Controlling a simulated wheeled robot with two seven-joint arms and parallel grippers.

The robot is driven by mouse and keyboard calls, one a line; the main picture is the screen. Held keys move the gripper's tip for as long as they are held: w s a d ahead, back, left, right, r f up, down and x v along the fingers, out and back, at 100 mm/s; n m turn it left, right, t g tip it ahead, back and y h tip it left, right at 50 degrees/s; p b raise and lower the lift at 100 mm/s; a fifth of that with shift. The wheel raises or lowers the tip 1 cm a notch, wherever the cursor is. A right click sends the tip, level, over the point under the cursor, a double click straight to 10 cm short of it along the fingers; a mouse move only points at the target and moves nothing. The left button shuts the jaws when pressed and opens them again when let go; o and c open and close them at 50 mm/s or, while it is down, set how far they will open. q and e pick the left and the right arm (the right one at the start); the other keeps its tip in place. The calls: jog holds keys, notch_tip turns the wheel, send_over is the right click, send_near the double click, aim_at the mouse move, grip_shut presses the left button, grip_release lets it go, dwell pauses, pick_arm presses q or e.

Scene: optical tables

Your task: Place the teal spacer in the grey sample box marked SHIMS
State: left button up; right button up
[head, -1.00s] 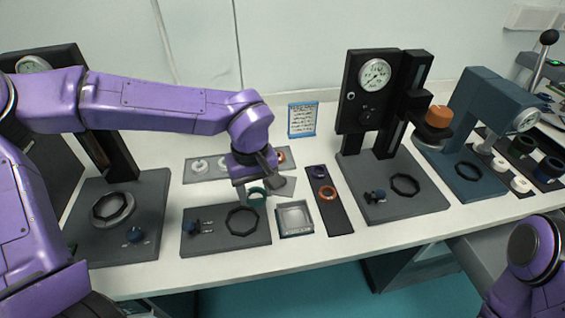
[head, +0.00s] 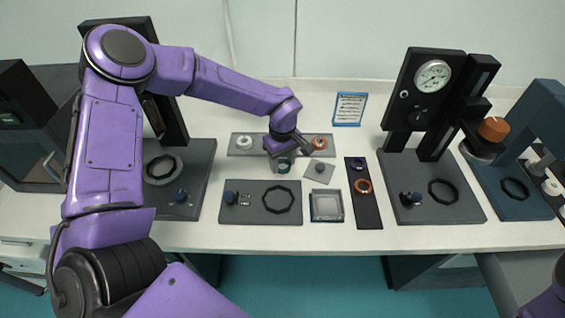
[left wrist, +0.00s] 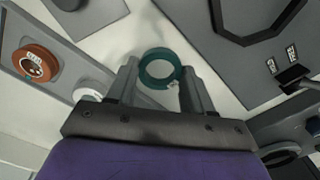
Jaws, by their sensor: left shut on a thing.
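The teal spacer (head: 284,168) is a ring held between the fingers of my left gripper (head: 279,158), above the white tabletop. In the left wrist view the spacer (left wrist: 147,74) sits between the two fingers, which are shut on it. The grey sample box (head: 326,206) is a small square open-topped box, to the right of and nearer than the gripper. I cannot read any marking on it. A square grey lid with a knob (head: 319,171) lies flat behind the box. My right gripper is out of view; only a bit of that arm shows at the lower right.
A grey strip (head: 232,147) with white and orange rings lies behind the gripper. A dark plate (head: 246,214) with a black ring is left of the box; a black strip (head: 368,212) with purple and orange rings is right. A gauge stand (head: 442,198) stands farther right.

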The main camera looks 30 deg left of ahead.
pick_arm(q)
jog(key=shift+f, duration=0.95)
jog(key=shift+f, duration=0.1)
jog(key=o, duration=1)
